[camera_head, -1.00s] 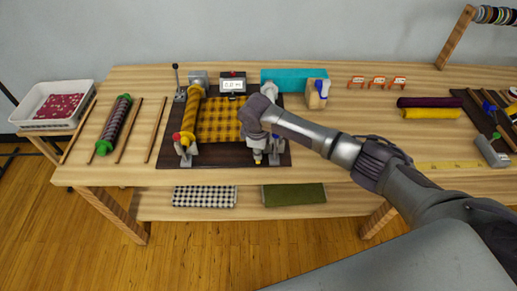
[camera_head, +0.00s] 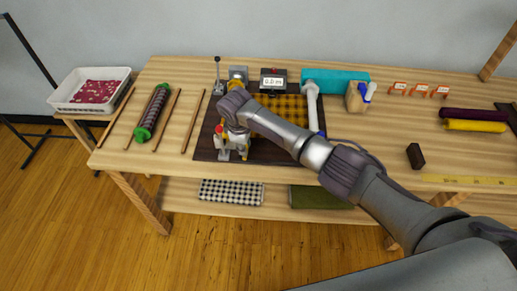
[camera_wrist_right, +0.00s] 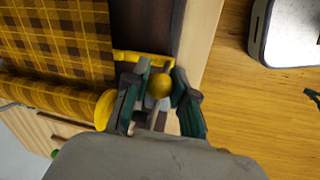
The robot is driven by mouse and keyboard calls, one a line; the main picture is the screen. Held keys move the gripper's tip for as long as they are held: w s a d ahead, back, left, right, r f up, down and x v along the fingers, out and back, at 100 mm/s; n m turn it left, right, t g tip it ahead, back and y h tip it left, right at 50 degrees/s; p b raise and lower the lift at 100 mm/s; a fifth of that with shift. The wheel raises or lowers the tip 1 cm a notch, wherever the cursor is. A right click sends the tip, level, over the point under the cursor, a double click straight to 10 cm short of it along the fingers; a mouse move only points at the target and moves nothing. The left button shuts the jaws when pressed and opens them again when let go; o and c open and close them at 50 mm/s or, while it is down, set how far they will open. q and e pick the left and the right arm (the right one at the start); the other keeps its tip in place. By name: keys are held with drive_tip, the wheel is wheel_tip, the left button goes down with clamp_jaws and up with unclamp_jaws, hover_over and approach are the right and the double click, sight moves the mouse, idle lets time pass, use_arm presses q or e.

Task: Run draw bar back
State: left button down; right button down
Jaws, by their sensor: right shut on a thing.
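The winding machine stands on a dark board (camera_head: 270,153) on the table. Yellow plaid cloth (camera_head: 285,115) lies across it, and a roll of the same cloth (camera_wrist_right: 60,95) shows in the right wrist view. My right gripper (camera_head: 232,145) is at the machine's front left, partly hidden by my arm. In the right wrist view the gripper (camera_wrist_right: 160,98) is shut around a yellow ball knob (camera_wrist_right: 159,85). A yellow bar (camera_wrist_right: 145,57), apparently the draw bar, lies just beyond the knob; how they join is hidden. My left gripper is not in view.
A display (camera_head: 273,81), a lever (camera_head: 217,72) and a teal box (camera_head: 335,80) stand at the back. A white tube (camera_head: 312,105) is at the machine's right. Wooden rods and a striped roll (camera_head: 152,113) lie left.

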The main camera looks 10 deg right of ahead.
drive_tip(key=shift+w+a, duration=0.15)
drive_tip(key=shift+a, duration=0.5)
drive_tip(key=shift+w+a, duration=0.1)
drive_tip(key=shift+a, duration=0.25)
drive_tip(key=c, duration=0.9)
unclamp_jaws()
drive_tip(key=shift+a, duration=0.15)
drive_tip(key=shift+c, duration=0.2)
drive_tip(key=shift+r, duration=0.25)
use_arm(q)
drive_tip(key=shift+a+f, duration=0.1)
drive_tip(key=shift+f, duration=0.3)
use_arm(e)
wheel_tip(320, 180, up, 11)
drive_tip(key=s+a, duration=0.1)
drive_tip(key=s, duration=0.1)
drive_tip(key=shift+r, duration=0.2)
drive_tip(key=shift+f, duration=0.1)
